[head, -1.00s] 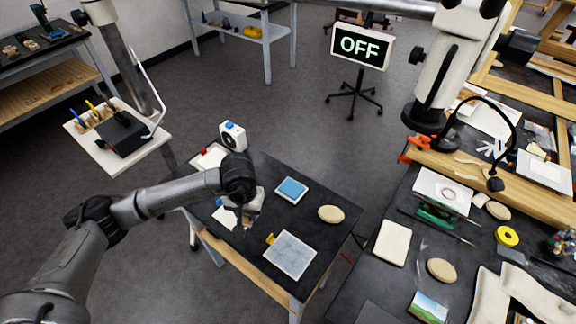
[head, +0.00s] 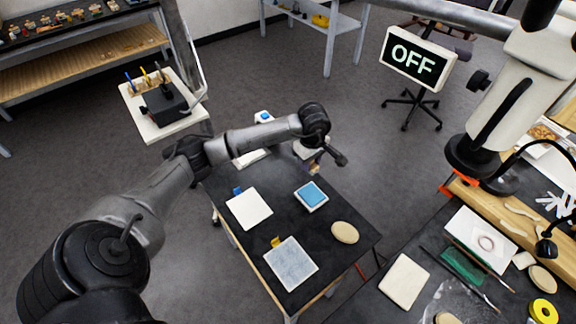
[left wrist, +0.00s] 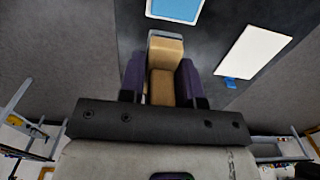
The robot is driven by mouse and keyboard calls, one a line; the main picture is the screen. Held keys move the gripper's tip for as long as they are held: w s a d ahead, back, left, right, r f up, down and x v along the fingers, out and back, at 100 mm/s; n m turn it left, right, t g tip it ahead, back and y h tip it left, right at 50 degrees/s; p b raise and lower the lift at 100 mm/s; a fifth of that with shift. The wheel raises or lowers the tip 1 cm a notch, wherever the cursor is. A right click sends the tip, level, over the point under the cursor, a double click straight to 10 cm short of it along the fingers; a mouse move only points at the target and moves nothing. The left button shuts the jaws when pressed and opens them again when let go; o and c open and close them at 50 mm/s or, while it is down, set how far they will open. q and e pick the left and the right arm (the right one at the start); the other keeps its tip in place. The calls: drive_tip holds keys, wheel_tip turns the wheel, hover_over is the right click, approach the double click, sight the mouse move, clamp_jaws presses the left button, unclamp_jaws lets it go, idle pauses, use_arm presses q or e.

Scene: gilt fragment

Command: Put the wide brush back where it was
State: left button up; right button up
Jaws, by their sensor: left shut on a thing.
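My left gripper (head: 314,168) is shut on the wide brush. It is above the far right part of the small black table (head: 325,262), beyond the blue pad. In the left wrist view, the brush (left wrist: 163,70) is a tan block with a pale far end, held between two dark purple fingers (left wrist: 160,82). In the head view only a small tan bit of it shows below the gripper. Whether it touches anything is unclear. My right gripper is not in view.
On the table are a blue pad in a white tray (head: 311,195), a white card with a blue clip (head: 249,209), a grey panel with a yellow clip (head: 291,264) and a beige oval (head: 344,232). A white device (head: 263,117) stands behind my arm. A cluttered bench is at right.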

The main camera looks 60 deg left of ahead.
use_arm(q)
hover_over(286, 168)
wheel_tip(286, 168, down, 7)
drive_tip(key=shift+r, duration=0.15)
drive_tip(key=shift+f, duration=1.95)
drive_tip(key=shift+b, duration=0.3)
drive_tip(key=shift+f, duration=0.2)
drive_tip(key=o, duration=0.9)
wheel_tip(286, 168, up, 12)
drive_tip(key=shift+r+p, duration=0.2)
drive_tip(key=shift+p, duration=0.2)
